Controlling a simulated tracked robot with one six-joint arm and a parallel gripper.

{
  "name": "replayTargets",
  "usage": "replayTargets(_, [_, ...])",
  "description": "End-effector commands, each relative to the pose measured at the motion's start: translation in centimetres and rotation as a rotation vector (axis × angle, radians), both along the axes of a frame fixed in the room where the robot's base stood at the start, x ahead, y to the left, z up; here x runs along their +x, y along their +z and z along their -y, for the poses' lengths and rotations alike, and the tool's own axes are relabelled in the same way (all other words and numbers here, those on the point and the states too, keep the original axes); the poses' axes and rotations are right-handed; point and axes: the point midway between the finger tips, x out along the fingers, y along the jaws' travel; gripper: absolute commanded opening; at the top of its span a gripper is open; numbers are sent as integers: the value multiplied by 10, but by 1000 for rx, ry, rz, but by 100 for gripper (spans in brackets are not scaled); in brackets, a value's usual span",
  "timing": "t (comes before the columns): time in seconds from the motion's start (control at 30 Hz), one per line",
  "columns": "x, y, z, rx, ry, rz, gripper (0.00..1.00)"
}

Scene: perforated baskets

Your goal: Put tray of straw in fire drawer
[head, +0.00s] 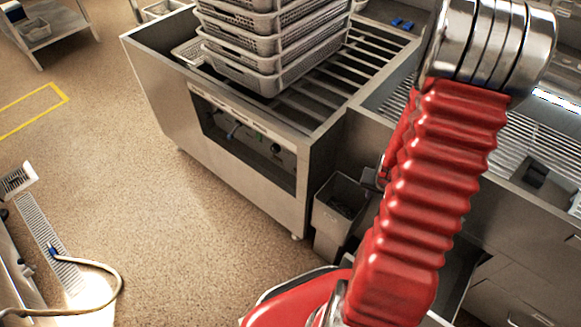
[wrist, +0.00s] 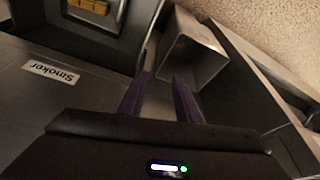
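In the wrist view, my gripper (wrist: 160,98) shows two dark fingers set apart, with nothing clearly held between them. A dark panel labelled "Smoker" (wrist: 52,72) lies to their left. At the top left edge, a metal-framed recess (wrist: 121,22) holds something yellow (wrist: 90,5); it is cut off, so I cannot tell whether it is the tray of straw. A grey open-topped bin (wrist: 192,60) lies just beyond the fingertips. I cannot clearly identify the fire drawer. In the head view, my red arm fills the right side and my gripper is hidden.
A stack of perforated baskets (head: 270,50) stands on a steel slatted table (head: 240,165). A small grey bin (head: 338,208) stands on the floor beside it. A steel counter (head: 535,215) stands at right. Open floor (head: 150,225) lies left; a cable (head: 118,280) lies lower left.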

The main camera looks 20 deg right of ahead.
Motion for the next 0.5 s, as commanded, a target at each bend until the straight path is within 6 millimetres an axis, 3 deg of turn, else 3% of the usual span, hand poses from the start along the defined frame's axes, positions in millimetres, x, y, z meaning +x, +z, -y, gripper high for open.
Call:
replayTargets(0.03, [11,16,-7,-8,29,9,31])
replayTargets(0.2, [34,59,-34,-19,111,22,31])
replayTargets(0.5, [60,132,-91,-36,256,45,31])
